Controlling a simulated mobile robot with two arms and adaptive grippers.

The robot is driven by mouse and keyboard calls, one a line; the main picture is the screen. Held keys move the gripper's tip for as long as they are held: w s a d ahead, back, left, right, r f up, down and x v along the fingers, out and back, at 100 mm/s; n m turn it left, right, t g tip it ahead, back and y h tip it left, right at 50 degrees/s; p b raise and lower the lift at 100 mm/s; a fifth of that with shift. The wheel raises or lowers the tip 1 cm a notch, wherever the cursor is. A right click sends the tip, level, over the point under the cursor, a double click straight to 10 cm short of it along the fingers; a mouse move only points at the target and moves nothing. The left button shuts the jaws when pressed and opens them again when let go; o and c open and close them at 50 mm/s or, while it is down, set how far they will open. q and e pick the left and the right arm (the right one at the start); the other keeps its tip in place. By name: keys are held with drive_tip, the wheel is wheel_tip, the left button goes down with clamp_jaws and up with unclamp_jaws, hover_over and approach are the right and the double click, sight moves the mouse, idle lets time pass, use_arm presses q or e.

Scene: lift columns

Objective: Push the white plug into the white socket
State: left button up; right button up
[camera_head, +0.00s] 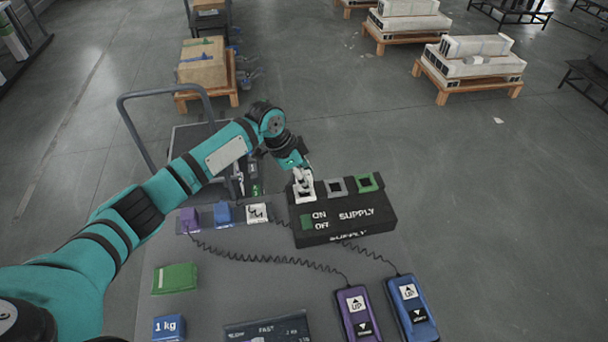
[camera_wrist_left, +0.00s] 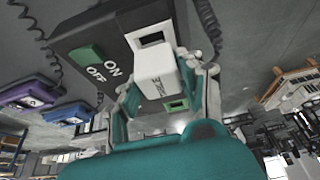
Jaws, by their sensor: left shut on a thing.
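The white plug (camera_wrist_left: 158,72) is a pale block held between the fingers of my left gripper (camera_wrist_left: 168,80) in the left wrist view. In the head view my left gripper (camera_head: 300,172) is over the left end of the black supply box (camera_head: 345,222). The white socket (camera_head: 304,196) is the leftmost on the box top, partly covered by the gripper. In the wrist view the white socket (camera_wrist_left: 150,36) shows its dark opening just beyond the plug, so the plug is outside it. The exact gap is unclear. My right gripper is out of view.
A grey socket (camera_head: 336,187) and a green socket (camera_head: 367,182) sit to the right on the box. Purple (camera_head: 190,221) and blue (camera_head: 222,213) blocks stand left of it. Two pendants, purple (camera_head: 352,312) and blue (camera_head: 411,308), lie in front with coiled cables.

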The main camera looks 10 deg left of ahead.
use_arm(q)
drive_tip(key=shift+p, duration=0.85)
idle(1.5)
drive_tip(key=shift+f+b, duration=0.5)
drive_tip(key=shift+f, duration=0.5)
idle(0.6)
drive_tip(key=o, duration=1.2)
drive_tip(key=shift+c, duration=0.2)
drive_tip(key=shift+o, duration=0.4)
drive_tip(key=shift+o, duration=0.6)
